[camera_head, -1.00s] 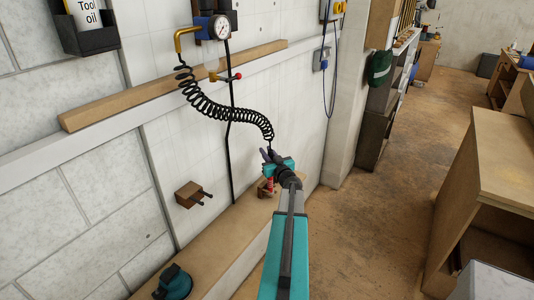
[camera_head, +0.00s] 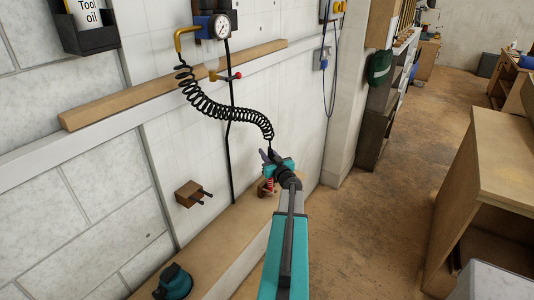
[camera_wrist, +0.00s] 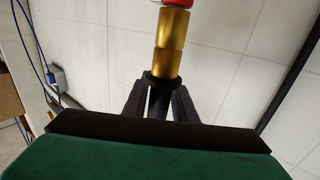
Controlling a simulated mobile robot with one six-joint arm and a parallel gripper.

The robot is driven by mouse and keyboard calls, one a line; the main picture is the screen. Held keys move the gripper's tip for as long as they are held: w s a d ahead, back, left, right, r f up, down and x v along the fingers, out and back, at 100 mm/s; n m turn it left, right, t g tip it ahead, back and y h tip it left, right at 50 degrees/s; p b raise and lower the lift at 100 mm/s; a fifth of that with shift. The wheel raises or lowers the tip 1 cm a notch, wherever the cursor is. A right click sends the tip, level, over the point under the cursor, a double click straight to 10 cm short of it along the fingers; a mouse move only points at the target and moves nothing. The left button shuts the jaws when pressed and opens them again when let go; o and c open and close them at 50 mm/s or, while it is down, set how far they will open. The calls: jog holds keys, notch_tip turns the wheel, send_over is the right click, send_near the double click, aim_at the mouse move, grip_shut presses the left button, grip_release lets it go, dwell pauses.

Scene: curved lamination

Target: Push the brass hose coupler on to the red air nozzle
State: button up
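My gripper (camera_wrist: 160,103) is shut on the dark rear end of the brass hose coupler (camera_wrist: 170,45) in the wrist view. The coupler points away from the fingers, in line with the red air nozzle (camera_wrist: 178,3) at the top edge. Brass and red meet or overlap there; I cannot tell whether the coupler is seated, and most of the nozzle is cut off. In the head view my gripper (camera_head: 267,157) is at the lower end of the black coiled hose (camera_head: 215,110). The red nozzle (camera_head: 269,184) shows just below it; the coupler is hidden there.
The hose hangs from a brass elbow by the gauge (camera_head: 221,27) on the wall. A brown two-pronged bracket (camera_head: 192,194) is on the wall to the left. A wooden ledge (camera_head: 222,222) runs below, with a teal tool (camera_head: 174,282) on it.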

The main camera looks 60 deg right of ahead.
jog(key=o, duration=0.3)
jog(key=b+v, duration=0.3)
jog(key=v, duration=1)
jog(key=shift+s+a, duration=0.25)
jog(key=shift+s, duration=0.05)
jog(key=shift+s, duration=0.1)
dwell(0.9)
